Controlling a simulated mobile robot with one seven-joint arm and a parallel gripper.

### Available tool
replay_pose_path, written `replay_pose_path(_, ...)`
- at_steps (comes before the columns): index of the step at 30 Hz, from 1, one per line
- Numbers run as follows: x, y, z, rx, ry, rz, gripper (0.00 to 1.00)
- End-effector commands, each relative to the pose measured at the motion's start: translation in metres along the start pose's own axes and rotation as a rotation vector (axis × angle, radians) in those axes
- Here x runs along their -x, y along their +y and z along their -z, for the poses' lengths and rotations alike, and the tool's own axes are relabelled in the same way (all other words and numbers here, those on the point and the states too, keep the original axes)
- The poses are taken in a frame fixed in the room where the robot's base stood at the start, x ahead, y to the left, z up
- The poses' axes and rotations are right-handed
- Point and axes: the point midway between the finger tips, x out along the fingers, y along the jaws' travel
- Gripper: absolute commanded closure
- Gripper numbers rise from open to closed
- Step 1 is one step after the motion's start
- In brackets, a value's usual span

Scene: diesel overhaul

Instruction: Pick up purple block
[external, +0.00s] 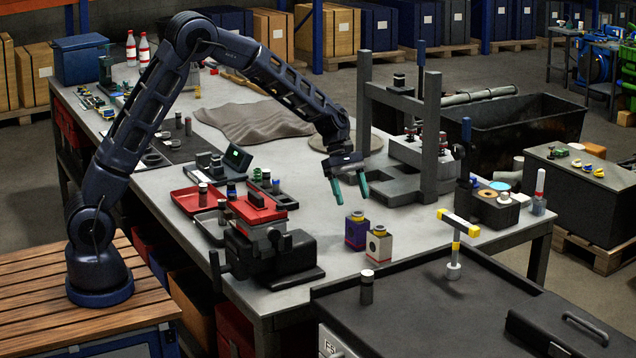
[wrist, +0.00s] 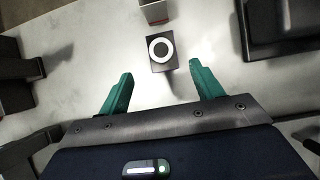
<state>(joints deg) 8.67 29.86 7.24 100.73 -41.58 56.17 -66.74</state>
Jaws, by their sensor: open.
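The purple block (external: 356,231) stands upright on the grey workbench, with a yellowish top and a dark round cap. In the wrist view the purple block (wrist: 162,55) shows from above as a dark box with a white ring on top, ahead of and between my fingertips. My gripper (external: 350,194) has green fingers, is open and empty, and hangs above the bench just behind the purple block. In the wrist view my gripper (wrist: 160,75) has its two fingers wide apart, with nothing between them.
A white block (external: 378,246) with a dark emblem stands close beside the purple block. A red and black vise (external: 265,240) is to the left. A grey press frame (external: 430,130) rises behind on the right. A dark cabinet top (external: 420,310) lies in front.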

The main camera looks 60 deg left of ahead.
Motion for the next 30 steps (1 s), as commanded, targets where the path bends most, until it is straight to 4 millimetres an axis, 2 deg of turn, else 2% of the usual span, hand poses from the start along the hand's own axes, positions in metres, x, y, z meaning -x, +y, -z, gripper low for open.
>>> replay_pose_path(9, -0.042, -0.001, 0.0, 0.0, 0.001, 0.003, 0.35)
replay_pose_path(17, -0.059, -0.002, 0.0, -0.003, 0.001, 0.002, 0.35)
replay_pose_path(25, -0.093, -0.005, -0.001, -0.002, 0.001, 0.003, 0.35)
replay_pose_path(30, -0.104, -0.004, -0.001, -0.003, 0.001, 0.0, 0.35)
